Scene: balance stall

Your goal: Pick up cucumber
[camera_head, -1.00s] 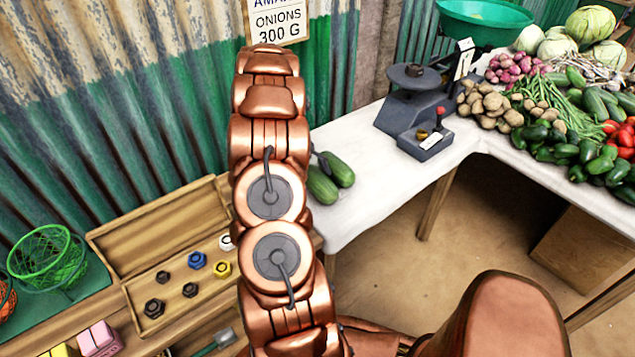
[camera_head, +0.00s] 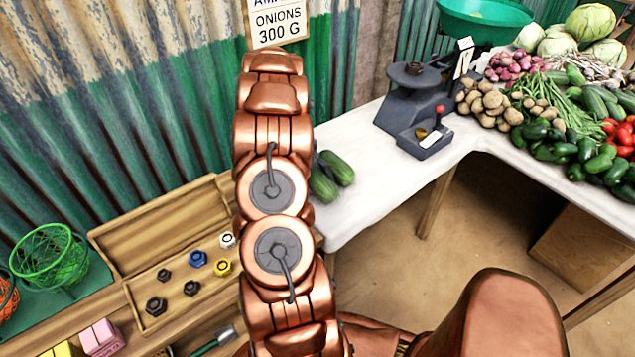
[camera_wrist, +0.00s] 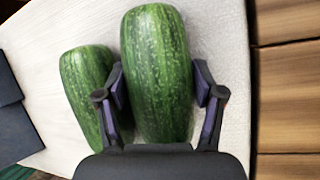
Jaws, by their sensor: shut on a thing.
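Two green cucumbers lie side by side on the white table (camera_head: 375,205), partly behind my arm in the head view. In the wrist view, the larger cucumber (camera_wrist: 157,70) is between the two fingers of my gripper (camera_wrist: 160,93), which are shut on it, one finger on each side. The smaller cucumber (camera_wrist: 85,88) lies just left of the left finger, outside the grip. In the head view the cucumber at right (camera_head: 338,167) and the one at left (camera_head: 322,186) show; my gripper is hidden there behind my arm.
A dark scale (camera_head: 420,100) stands on the table to the right. Potatoes (camera_head: 490,103), green vegetables and red tomatoes fill the far right. A wooden box (camera_head: 150,230) with coloured nuts is at left. Corrugated metal wall stands behind.

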